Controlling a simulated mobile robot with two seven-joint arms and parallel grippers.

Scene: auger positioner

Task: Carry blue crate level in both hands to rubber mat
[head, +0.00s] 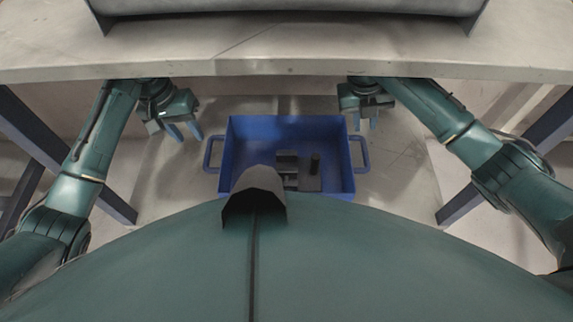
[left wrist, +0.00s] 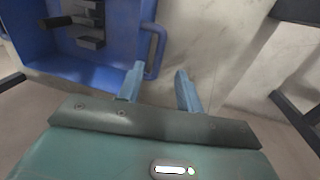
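The blue crate (head: 237,137) sits on the pale lower shelf in the head view, with a loop handle on its left and right sides. Dark blocky parts lie inside it. My left gripper (head: 183,133) is open and empty, above and left of the left handle (head: 211,154). In the left wrist view its two blue fingers (left wrist: 158,80) are apart, and the crate's handle (left wrist: 156,50) shows just beyond the left finger. My right gripper (head: 365,124) is above the right handle (head: 361,154); its fingers look apart and empty. The rubber mat cannot be made out.
A pale tabletop (head: 290,62) with a grey rolled-edge object (head: 290,6) lies above the shelf (head: 405,165). Dark blue legs (head: 480,190) stand at both sides. My own body hides part of the crate's near side.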

